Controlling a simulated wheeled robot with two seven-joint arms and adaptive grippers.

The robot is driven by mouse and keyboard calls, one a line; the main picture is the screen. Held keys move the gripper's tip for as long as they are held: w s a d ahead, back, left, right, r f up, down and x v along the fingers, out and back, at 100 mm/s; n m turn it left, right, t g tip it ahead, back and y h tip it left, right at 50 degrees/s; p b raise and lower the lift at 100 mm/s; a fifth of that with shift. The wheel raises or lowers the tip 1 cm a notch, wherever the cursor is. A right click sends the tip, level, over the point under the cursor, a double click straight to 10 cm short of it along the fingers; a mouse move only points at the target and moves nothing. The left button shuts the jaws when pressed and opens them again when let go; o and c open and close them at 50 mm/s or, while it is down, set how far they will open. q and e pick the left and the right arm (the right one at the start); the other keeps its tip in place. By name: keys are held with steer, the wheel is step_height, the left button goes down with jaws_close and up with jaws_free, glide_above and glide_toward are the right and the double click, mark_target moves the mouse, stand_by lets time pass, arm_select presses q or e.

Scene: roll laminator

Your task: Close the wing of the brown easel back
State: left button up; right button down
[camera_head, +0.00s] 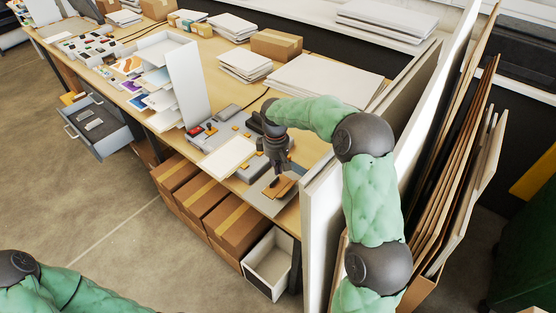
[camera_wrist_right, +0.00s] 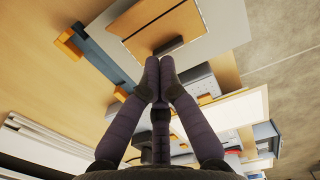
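The brown easel back (camera_wrist_right: 162,22) lies flat on a pale grey board (camera_wrist_right: 222,20) in the right wrist view. A dark strip (camera_wrist_right: 169,45) stands at its edge, just beyond my fingertips; I cannot tell whether it is the wing. In the head view the easel back (camera_head: 286,185) is at the table's near right end, partly hidden by my gripper. My right gripper (camera_wrist_right: 160,66) points at it with its purple fingers brought together at the tips, with nothing visible between them. In the head view the right gripper (camera_head: 277,170) is directly above the easel back. My left gripper is out of view.
A white sheet (camera_head: 228,157) and a grey tool board (camera_head: 222,128) lie left of the gripper. A large white panel (camera_head: 321,235) stands upright close to my right arm. A blue-grey bar with orange ends (camera_wrist_right: 100,58) lies beside the board. Cardboard boxes (camera_head: 205,208) sit below.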

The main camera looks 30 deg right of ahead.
mark_target(285, 189)
steer(key=shift+s+d+f+b, duration=0.15)
steer(key=shift+s+f, duration=0.3)
steer(key=shift+f, duration=0.35)
steer(key=shift+s+d+f+b, duration=0.15)
steer(key=shift+s+f, duration=0.3)
steer(key=shift+f, duration=0.3)
steer(key=shift+s+d+f+b, duration=0.15)
steer(key=shift+s+f, duration=0.3)
steer(key=shift+f, duration=0.35)
